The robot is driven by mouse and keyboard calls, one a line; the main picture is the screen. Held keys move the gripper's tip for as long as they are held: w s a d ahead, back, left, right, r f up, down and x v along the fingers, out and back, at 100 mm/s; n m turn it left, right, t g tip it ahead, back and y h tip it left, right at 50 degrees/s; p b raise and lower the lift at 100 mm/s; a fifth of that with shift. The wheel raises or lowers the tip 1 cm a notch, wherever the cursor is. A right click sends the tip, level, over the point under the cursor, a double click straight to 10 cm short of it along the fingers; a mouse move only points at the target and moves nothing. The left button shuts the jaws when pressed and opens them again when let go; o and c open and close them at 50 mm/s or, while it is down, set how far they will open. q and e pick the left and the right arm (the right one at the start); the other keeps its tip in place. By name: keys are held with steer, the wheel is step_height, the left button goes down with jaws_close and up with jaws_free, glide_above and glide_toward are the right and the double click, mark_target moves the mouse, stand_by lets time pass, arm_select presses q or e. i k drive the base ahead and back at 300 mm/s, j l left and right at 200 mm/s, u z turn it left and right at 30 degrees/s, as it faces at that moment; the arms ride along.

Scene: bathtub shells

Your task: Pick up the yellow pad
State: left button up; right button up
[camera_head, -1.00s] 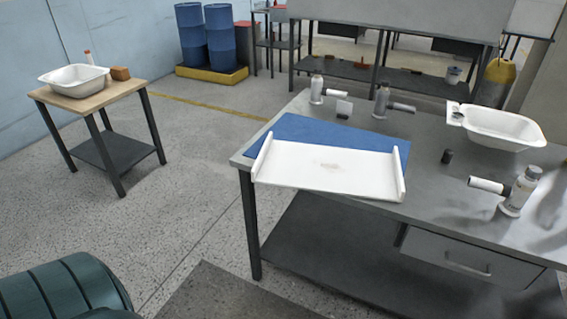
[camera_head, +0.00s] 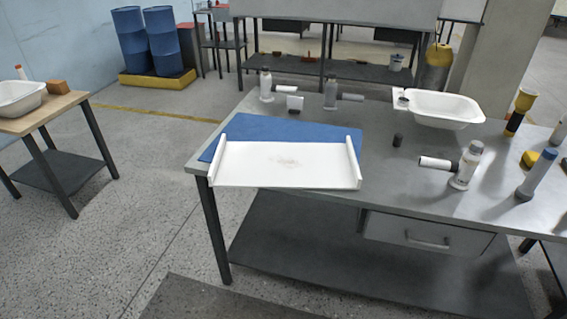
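A small yellow pad (camera_head: 529,159) lies on the grey metal table (camera_head: 385,185) at the right of the head view. A grey bottle with a blue top (camera_head: 538,175) leans or stands close beside it and covers part of it. I cannot tell whether the two touch. Neither of my grippers is in view.
On the same table are a white tray piece (camera_head: 285,165) on a blue mat (camera_head: 262,130), a white tub (camera_head: 443,108), a white bottle with a roller (camera_head: 466,166), and a yellow-black tool (camera_head: 519,112). A wooden-topped side table (camera_head: 45,118) stands left.

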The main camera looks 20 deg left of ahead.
mark_target(530, 158)
steer(key=l+u, duration=0.1)
steer(key=l, duration=0.45)
steer(key=l+u, duration=0.1)
steer(key=l, duration=0.4)
steer(key=l+u, duration=0.1)
steer(key=l, duration=0.45)
steer(key=l+u, duration=0.1)
steer(key=l, duration=0.4)
steer(key=l+u, duration=0.15)
steer(key=l, duration=0.4)
steer(key=k+l+u, duration=0.1)
steer(key=l, duration=0.4)
steer(key=k+l+u, duration=0.1)
steer(key=l, duration=0.4)
steer(key=k+l+u, duration=0.1)
steer(key=l, duration=0.4)
steer(key=k, duration=0.05)
